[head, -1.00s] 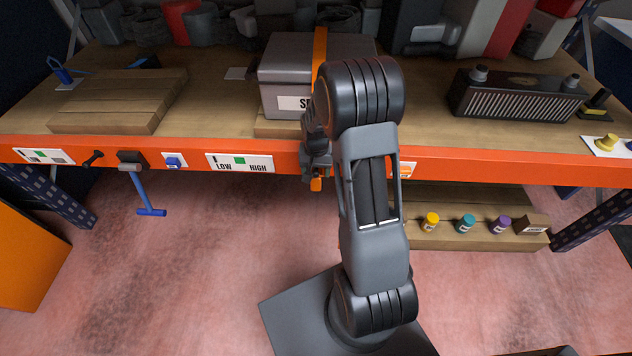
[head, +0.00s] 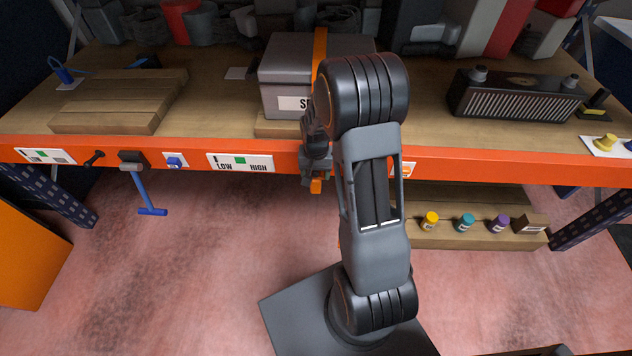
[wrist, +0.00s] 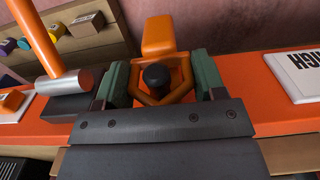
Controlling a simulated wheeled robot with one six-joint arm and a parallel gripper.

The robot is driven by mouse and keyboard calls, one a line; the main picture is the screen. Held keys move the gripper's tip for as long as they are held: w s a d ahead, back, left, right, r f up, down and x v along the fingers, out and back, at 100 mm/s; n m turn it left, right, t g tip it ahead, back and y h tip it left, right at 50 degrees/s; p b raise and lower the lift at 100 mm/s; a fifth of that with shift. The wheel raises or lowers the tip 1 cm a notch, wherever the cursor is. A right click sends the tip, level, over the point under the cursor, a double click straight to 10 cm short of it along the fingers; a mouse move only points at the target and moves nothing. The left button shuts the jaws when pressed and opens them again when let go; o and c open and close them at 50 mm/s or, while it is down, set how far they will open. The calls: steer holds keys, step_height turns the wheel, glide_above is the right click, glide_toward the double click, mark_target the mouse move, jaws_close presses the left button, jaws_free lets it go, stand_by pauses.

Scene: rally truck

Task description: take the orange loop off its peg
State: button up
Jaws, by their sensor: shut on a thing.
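The orange loop (wrist: 158,38) has a thick tab and an angular ring, seen in the wrist view. The dark round end of the peg (wrist: 156,76) shows inside the ring; I cannot tell how far along the peg the ring sits. My gripper (wrist: 160,82) has its green-grey fingers on either side of the ring and is shut on the loop. In the head view, my gripper (head: 315,168) is at the bench's front edge, partly hidden by my arm. The loop's orange tab (head: 316,187) shows just below it.
The orange front rail (head: 480,170) carries a LOW/HIGH sign (head: 240,162) and a hanging blue-handled tool (head: 146,195). In the wrist view, an orange-handled tool (wrist: 45,45) is close left of my gripper. A grey case (head: 285,75) stands above; jars (head: 465,224) sit on a lower shelf.

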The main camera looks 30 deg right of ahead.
steer(key=s+a, duration=0.4)
steer(key=s, duration=0.3)
steer(key=shift+p, duration=0.3)
stand_by(0.7)
steer(key=shift+d, duration=0.1)
stand_by(0.4)
